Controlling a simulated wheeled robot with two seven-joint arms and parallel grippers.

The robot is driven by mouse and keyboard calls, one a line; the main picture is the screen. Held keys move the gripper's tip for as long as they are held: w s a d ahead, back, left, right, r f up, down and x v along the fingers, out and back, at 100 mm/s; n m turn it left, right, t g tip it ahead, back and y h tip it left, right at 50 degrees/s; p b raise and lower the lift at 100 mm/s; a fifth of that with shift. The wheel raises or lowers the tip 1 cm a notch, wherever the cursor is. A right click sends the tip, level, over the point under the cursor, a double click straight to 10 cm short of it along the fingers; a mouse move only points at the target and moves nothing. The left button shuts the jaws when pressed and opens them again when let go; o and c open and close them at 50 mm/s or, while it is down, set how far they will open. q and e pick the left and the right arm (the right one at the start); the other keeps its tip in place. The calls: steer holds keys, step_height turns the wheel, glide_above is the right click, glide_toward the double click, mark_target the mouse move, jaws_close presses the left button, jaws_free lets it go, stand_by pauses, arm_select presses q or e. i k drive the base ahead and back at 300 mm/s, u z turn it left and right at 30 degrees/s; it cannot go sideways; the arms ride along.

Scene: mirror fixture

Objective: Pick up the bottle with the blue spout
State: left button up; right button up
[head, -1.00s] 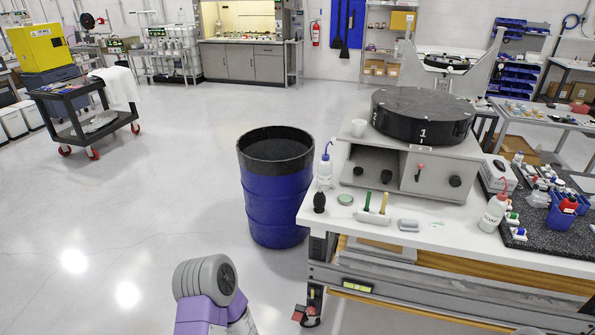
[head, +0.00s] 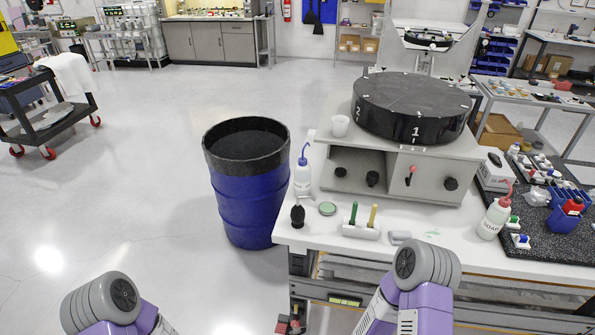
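The bottle with the blue spout (head: 302,175) stands upright on the white workbench (head: 285,232), near its left edge. It is a white squeeze bottle with a bent blue tube on top, close to the left side of the grey fixture box (head: 400,175). Purple and grey links of both my arms show at the bottom of the head view, the left one over the floor and the right one in front of the bench's front edge. Neither gripper shows. Nothing is touching the bottle.
A blue drum with a black rim (head: 250,195) stands on the floor just left of the bench. A black bulb (head: 297,214), a green lid (head: 327,208) and a small holder (head: 361,229) lie nearby. A red-spout bottle (head: 493,217) stands farther right.

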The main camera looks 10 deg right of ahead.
mark_target(302, 170)
steer(key=z, duration=0.5)
steer(key=i, duration=0.65)
steer(key=z, duration=0.6)
